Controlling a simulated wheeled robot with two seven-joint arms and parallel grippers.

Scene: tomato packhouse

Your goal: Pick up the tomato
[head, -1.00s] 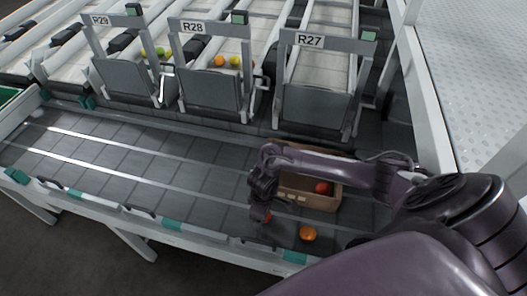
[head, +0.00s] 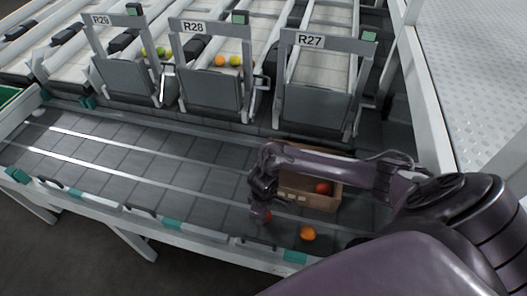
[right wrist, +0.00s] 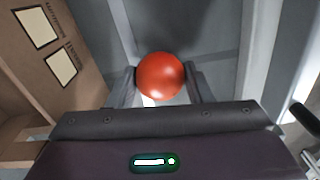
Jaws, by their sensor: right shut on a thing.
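A red tomato (right wrist: 160,76) sits between the two fingers of my right gripper (right wrist: 161,88) in the right wrist view, and the fingers are shut on it. In the head view my right gripper (head: 262,214) points down just left of the cardboard box, and only a bit of the red tomato (head: 268,216) shows beside it. The head view does not clearly show whether the tomato touches the grey surface. An orange tomato (head: 308,233) lies on the surface in front of the box. Another red tomato (head: 322,188) is inside the box. My left gripper is not in view.
The cardboard box (head: 325,205) stands close beside my right gripper and partly under my arm; its labelled side shows in the right wrist view (right wrist: 85,75). Gates marked R29, R28 and R27 (head: 312,90) line the back. The grey surface (head: 150,180) to the left is clear.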

